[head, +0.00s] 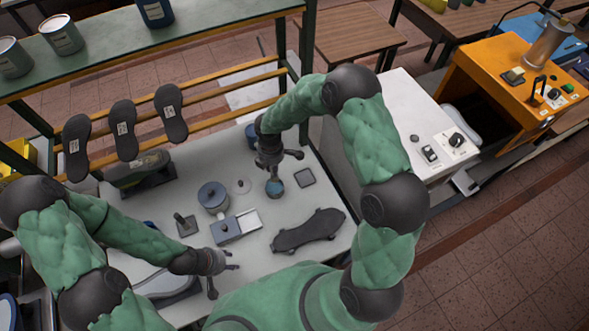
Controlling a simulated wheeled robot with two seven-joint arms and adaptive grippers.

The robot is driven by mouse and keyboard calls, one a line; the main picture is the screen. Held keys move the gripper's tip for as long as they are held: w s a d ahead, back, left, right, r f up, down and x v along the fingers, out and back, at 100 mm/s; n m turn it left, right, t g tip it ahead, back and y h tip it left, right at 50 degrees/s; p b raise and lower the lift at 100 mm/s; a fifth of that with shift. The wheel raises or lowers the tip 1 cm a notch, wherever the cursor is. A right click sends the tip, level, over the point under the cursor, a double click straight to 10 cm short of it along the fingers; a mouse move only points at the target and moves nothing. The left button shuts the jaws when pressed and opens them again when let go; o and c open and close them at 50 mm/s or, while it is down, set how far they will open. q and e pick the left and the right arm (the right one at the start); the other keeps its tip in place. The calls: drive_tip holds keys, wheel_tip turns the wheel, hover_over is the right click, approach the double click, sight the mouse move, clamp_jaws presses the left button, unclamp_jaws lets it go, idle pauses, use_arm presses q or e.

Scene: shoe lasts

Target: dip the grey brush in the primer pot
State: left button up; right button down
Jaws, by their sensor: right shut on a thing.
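My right gripper (283,161) reaches down over the back of the bench and is shut on a thin thing, seemingly the grey brush, which is mostly hidden by the fingers. Directly below it stands a small round pot (274,188) with a blue-toned top, which looks like the primer pot. I cannot tell whether the brush tip is inside the pot or just above it. My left gripper (223,278) is open and empty near the front of the bench, its fingers spread apart.
Several soles hang on the rack behind.

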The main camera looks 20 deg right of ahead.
sight(273, 177)
drive_tip(key=shift+w+a+f, duration=0.15)
drive_tip(key=shift+a+f, duration=0.05)
drive_tip(key=shift+a, duration=0.1)
use_arm(q)
drive_tip(key=shift+d+f+b, duration=0.15)
drive_tip(key=shift+f+b, duration=0.1)
drive_tip(key=shift+b, duration=0.05)
use_arm(e)
drive_tip(key=shift+d+f, duration=0.1)
drive_tip(key=shift+f, duration=0.3)
use_arm(q)
drive_tip(key=shift+f+b, duration=1.6)
use_arm(e)
drive_tip(key=shift+f, duration=2.55)
use_arm(q)
drive_tip(key=shift+f+b, duration=0.5)
use_arm(e)
drive_tip(key=shift+f, duration=0.55)
use_arm(q)
drive_tip(key=shift+r, duration=0.1)
use_arm(e)
drive_tip(key=shift+r, duration=0.15)
use_arm(q)
drive_tip(key=shift+r+p, duration=2.2)
drive_tip(key=shift+p, duration=0.1)
use_arm(e)
drive_tip(key=shift+r, duration=3.45)
